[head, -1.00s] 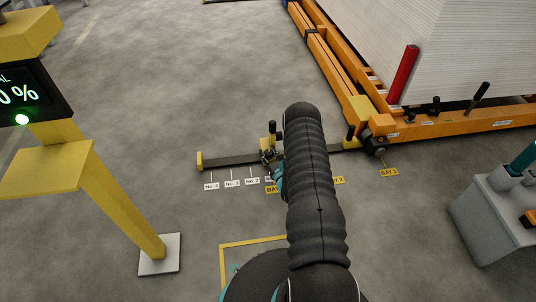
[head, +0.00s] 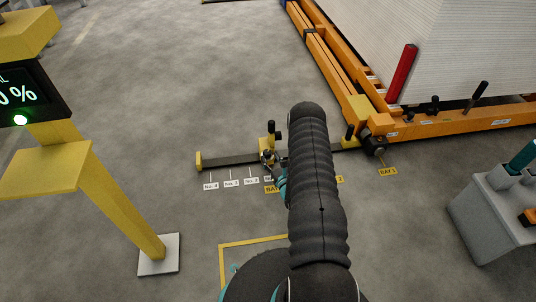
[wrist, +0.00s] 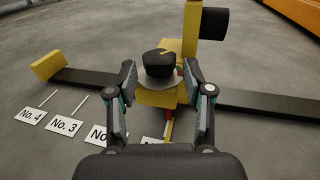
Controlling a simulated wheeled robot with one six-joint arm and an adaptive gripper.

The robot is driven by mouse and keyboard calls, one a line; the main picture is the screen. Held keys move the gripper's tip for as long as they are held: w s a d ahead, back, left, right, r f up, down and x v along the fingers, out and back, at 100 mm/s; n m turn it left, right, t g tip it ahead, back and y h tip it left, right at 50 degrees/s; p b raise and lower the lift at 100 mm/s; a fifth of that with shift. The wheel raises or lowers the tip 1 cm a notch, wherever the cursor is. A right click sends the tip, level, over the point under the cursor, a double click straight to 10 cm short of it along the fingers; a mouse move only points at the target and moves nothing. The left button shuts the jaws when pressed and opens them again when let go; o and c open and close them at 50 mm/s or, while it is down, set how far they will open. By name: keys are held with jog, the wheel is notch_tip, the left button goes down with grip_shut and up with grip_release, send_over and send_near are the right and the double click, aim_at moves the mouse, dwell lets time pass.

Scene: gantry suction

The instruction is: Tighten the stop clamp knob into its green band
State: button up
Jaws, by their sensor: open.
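The stop clamp is a yellow block (wrist: 157,97) on a dark floor rail (wrist: 258,104). Its black knob (wrist: 160,62) sits on top, above a grey disc (wrist: 161,83), with a yellow pointer mark on its upper face. In the head view the clamp (head: 267,142) is small and partly behind my arm.
A yellow upright with a black cylinder (wrist: 215,24) stands just behind the knob. A yellow end stop (wrist: 49,65) closes the rail at left. Numbered floor labels (wrist: 63,126) lie in front. An orange frame (head: 460,122) with white stacked sheets is at right; a yellow display post (head: 120,200) stands left.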

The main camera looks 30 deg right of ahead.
jog(key=s, duration=0.8)
jog(key=shift+a, duration=0.15)
